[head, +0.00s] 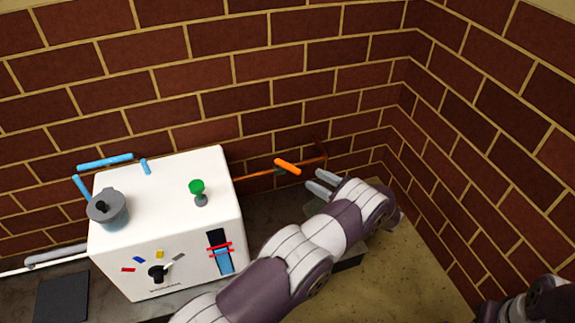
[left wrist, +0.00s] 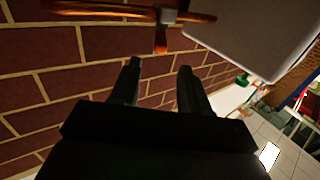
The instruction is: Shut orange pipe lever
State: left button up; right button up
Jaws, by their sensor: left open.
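The orange pipe lever (head: 288,167) sits on a thin copper pipe (head: 250,176) along the brick wall, behind and right of the white machine. It lies across the pipe's line at an angle. In the left wrist view the pipe (left wrist: 90,10) crosses the top, with a grey fitting (left wrist: 168,16) and the short orange-brown lever (left wrist: 161,40) pointing down from it. My left gripper (head: 317,181) is open and empty, just right of the lever. In the left wrist view its fingers (left wrist: 159,76) point toward the lever, apart from it. My right gripper is not visible.
The white machine (head: 165,215) stands left of the lever, with a green-topped knob (head: 197,187) and a grey pot (head: 108,210) on top. A brick wall (head: 250,90) stands close behind the pipe, and another (head: 480,130) is at right.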

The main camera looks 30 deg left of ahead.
aim_at(288, 165)
pick_arm(q)
jog(key=a+b, duration=0.1)
jog(key=a, duration=0.2)
jog(key=a+b, duration=0.2)
jog(key=a, duration=0.2)
jog(key=w+a+b, duration=0.1)
jog(key=a, duration=0.3)
jog(key=shift+w+f, duration=0.1)
jog(key=shift+f, duration=0.05)
grip_shut()
